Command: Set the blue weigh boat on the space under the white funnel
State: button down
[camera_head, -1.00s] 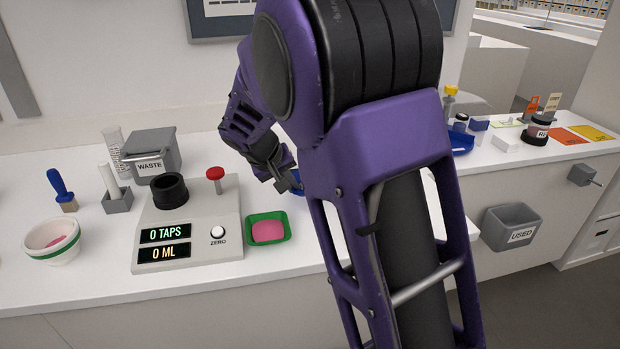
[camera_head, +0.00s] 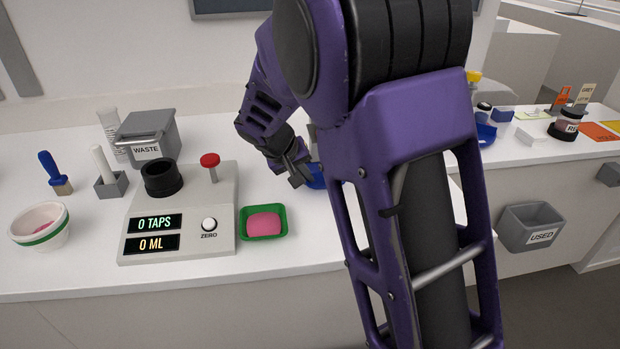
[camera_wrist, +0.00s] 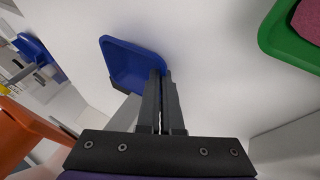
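The blue weigh boat (camera_head: 317,178) shows partly behind my arm in the head view, right of the green tray. In the wrist view, the weigh boat (camera_wrist: 128,62) is a shallow square dish with one edge at my fingertips. My gripper (camera_head: 298,175) is shut on that edge; the two fingers (camera_wrist: 163,75) lie close together in the wrist view. I cannot tell how high the boat is above the counter. I cannot make out the white funnel or the space under it; my arm hides much of the middle of the counter.
A green tray (camera_head: 244,232) with a pink block stands beside the grey scale (camera_head: 190,245). A red knob (camera_head: 209,160), waste bin (camera_head: 150,125) and bowl (camera_head: 40,240) stand leftward. A blue item (camera_head: 486,133) and a dark-based jar (camera_head: 566,130) stand right. A grey USED bin (camera_head: 530,222) hangs below.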

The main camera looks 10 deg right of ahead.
jog(key=shift+f, duration=0.15)
jog(key=c, duration=1.4)
grip_release()
jog(key=shift+o, duration=0.2)
jog(key=shift+r, duration=0.3)
jog(key=p+v, duration=0.1)
jog(key=v, duration=1.1)
jog(key=shift+p, duration=0.35)
